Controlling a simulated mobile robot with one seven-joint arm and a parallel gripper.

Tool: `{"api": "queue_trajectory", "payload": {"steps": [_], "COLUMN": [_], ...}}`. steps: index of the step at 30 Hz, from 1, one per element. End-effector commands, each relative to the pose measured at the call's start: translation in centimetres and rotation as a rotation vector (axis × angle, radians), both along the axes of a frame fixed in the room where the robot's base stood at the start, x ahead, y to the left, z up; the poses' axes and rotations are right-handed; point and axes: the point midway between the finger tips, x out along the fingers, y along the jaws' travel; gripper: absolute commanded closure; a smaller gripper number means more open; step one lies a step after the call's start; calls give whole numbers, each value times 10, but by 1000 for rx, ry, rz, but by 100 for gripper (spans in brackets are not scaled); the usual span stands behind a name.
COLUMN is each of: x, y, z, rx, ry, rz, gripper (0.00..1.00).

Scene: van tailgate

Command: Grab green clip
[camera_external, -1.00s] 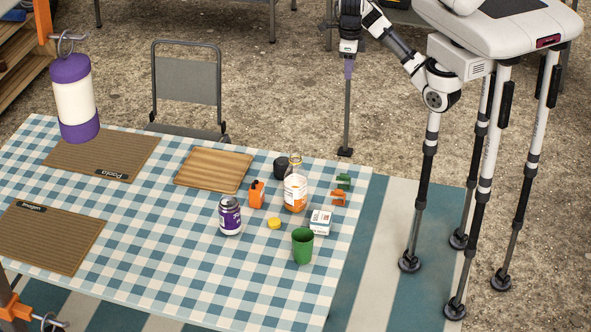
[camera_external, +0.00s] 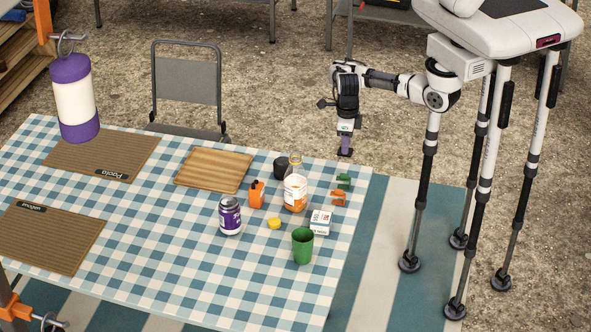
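The green clip (camera_external: 344,182) lies on the checked tablecloth near the table's right edge, at the far corner. An orange clip (camera_external: 338,199) lies just in front of it. My gripper (camera_external: 345,152) points down above and a little behind the green clip in the picture, apart from it. Its fingers are too small to tell whether they are open or shut, and I see nothing held in them.
Left of the clips stand an orange-labelled bottle (camera_external: 295,192) and a dark round container (camera_external: 281,168). A wooden board (camera_external: 214,169) lies further left.

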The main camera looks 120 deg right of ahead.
Motion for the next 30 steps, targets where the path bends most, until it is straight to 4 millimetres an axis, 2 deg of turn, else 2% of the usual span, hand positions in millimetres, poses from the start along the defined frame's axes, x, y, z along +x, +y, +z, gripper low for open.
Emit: {"api": "queue_trajectory", "payload": {"steps": [12,20,30], "x": [-1,-1,-3], "y": [-1,-2,-9], "z": [-72,-93,-136], "rx": [-1,-1,0], "ry": [2,2,1], "rz": [0,0,1], "gripper": [67,67,67]}}
